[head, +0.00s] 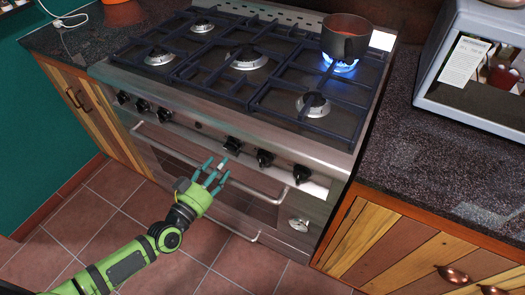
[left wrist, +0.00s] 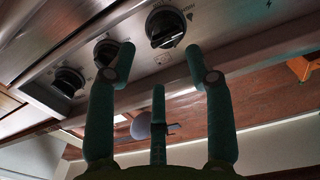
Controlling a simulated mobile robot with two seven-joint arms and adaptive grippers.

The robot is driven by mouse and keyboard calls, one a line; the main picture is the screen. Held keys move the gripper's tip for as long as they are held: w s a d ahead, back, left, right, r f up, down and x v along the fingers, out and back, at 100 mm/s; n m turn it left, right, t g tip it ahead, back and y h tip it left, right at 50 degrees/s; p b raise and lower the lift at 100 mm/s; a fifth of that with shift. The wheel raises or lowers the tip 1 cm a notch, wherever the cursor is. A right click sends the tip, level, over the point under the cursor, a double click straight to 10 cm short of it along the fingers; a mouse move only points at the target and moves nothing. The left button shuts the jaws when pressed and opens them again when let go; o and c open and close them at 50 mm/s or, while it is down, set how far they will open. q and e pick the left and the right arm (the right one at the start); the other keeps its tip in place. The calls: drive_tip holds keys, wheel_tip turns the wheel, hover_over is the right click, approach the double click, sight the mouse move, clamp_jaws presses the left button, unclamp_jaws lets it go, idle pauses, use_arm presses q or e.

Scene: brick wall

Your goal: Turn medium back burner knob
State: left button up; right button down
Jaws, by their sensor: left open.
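The stove front (head: 200,130) carries a row of black knobs: several on the left, and on the right one knob (head: 232,146), a second (head: 265,158) and a third (head: 301,174). Which one serves the medium back burner is not readable. My green left gripper (head: 214,168) is open and empty, in front of the panel, just below and left of the first right-hand knob. In the left wrist view, a knob (left wrist: 166,27) shows beyond the gap between my spread fingers (left wrist: 160,50), apart from them. Another knob (left wrist: 105,52) is partly behind a finger. My right gripper is out of view.
A pot (head: 346,38) stands over a lit blue flame (head: 340,66) at the back right of the stove. A long oven handle (head: 210,168) runs below the knobs. Counters flank the stove, with a microwave (head: 475,65) at right. Floor in front is clear.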

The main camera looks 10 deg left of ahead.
sight(229, 150)
use_arm(q)
drive_tip(key=x, duration=0.3)
drive_tip(key=a+x, duration=0.1)
drive_tip(key=x, duration=0.1)
drive_tip(key=shift+w+d, duration=0.1)
drive_tip(key=shift+w, duration=0.3)
drive_tip(key=shift+w+d, duration=0.2)
drive_tip(key=shift+w, duration=0.3)
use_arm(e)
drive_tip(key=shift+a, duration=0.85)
use_arm(q)
drive_tip(key=shift+d, duration=0.1)
drive_tip(key=c, duration=0.9)
